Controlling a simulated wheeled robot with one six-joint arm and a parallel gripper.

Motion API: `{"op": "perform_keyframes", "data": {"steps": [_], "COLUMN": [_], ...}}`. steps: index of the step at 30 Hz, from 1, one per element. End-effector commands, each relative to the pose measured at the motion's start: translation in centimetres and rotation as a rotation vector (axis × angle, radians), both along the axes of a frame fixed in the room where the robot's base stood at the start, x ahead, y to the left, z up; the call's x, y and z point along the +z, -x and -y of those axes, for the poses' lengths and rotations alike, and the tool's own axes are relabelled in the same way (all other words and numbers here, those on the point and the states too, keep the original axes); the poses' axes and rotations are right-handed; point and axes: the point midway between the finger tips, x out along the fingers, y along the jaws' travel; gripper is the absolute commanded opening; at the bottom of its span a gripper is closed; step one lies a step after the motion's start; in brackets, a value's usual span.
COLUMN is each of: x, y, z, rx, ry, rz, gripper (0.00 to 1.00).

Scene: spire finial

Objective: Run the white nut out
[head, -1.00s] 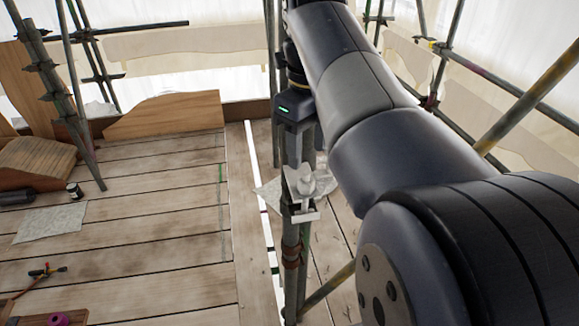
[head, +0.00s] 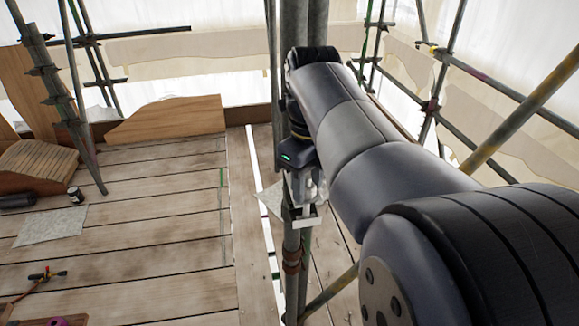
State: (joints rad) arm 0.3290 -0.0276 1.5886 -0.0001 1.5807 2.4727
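My gripper (head: 303,186) is in the middle of the head view, pointing down, with a green light on its housing. Its fingertips are at a small pale fitting (head: 313,194) on top of an upright pole (head: 291,258). The fingers overlap the fitting, so I cannot tell whether they touch it or are closed on it. I cannot make out the white nut as a separate part of the fitting. A white bracket (head: 308,222) shows just below, and a pale sheet (head: 270,200) lies around the pole's top.
Scaffold tubes (head: 525,105) stand at the right and back. The plank deck (head: 150,235) at left is mostly clear, with a curved wooden board (head: 165,120), a dark can (head: 74,193), a pale cloth (head: 50,226) and a small torch-like tool (head: 42,275).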

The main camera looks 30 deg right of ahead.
Motion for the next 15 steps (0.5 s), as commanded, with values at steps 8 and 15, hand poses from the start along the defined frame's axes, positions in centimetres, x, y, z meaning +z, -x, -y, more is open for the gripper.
{"op": "perform_keyframes", "data": {"steps": [8,15], "x": [0.02,0.05], "y": [-0.01,-0.01], "z": [0.00,0.00], "rx": [0.000,0.005], "ry": [0.000,0.000], "rz": [0.000,0.000], "gripper": [0.14,0.06]}}
